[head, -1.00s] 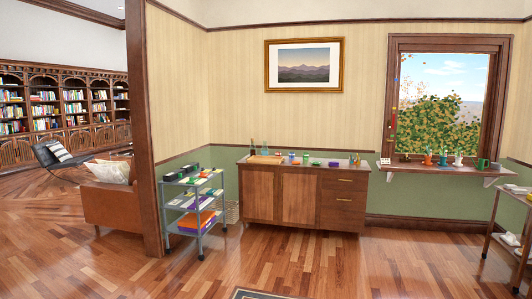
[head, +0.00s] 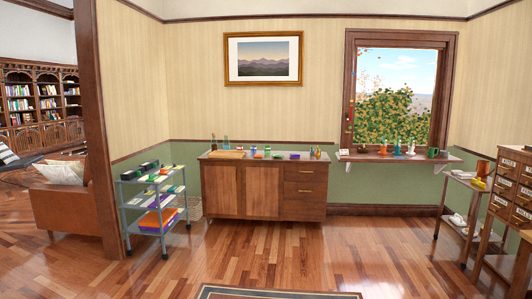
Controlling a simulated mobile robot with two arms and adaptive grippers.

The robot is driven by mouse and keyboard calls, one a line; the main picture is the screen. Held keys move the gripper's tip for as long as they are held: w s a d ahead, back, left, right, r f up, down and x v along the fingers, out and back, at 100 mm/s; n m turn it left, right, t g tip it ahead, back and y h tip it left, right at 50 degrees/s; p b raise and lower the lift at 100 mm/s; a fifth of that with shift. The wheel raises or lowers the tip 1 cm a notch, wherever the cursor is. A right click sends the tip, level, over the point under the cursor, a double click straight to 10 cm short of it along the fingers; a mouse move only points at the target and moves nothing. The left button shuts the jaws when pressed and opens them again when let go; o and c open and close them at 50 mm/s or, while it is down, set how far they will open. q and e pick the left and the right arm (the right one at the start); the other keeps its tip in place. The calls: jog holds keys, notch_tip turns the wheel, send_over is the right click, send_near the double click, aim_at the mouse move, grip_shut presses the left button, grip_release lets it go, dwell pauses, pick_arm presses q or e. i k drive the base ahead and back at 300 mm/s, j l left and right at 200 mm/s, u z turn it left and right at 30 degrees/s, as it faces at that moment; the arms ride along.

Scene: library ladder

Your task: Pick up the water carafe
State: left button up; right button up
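I cannot make out a water carafe for certain in the head view. A wooden cabinet (head: 235,192) stands against the back wall with several small jars and bottles on its top. A slim greenish upright vessel (head: 225,143) stands at the back left of that top, too small to identify. An orange-brown vessel (head: 483,168) stands on a side cart at the right, also too small to identify. Neither of my grippers is in view.
A wheeled metal shelf cart (head: 140,222) stands left of the cabinet. A window shelf (head: 420,159) holds small pots and a mug. At the right are a side cart (head: 453,184) and drawer unit (head: 510,190). The wood floor (head: 290,250) is open around a rug (head: 270,293).

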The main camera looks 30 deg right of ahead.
aim_at(226, 144)
jog(key=i+l+z, duration=0.15)
jog(key=i, duration=0.15)
jog(key=i+l+z, duration=0.1)
jog(key=i, duration=0.2)
jog(key=i+l+z, duration=0.1)
jog(key=i+z, duration=0.35)
jog(key=i, duration=4.2)
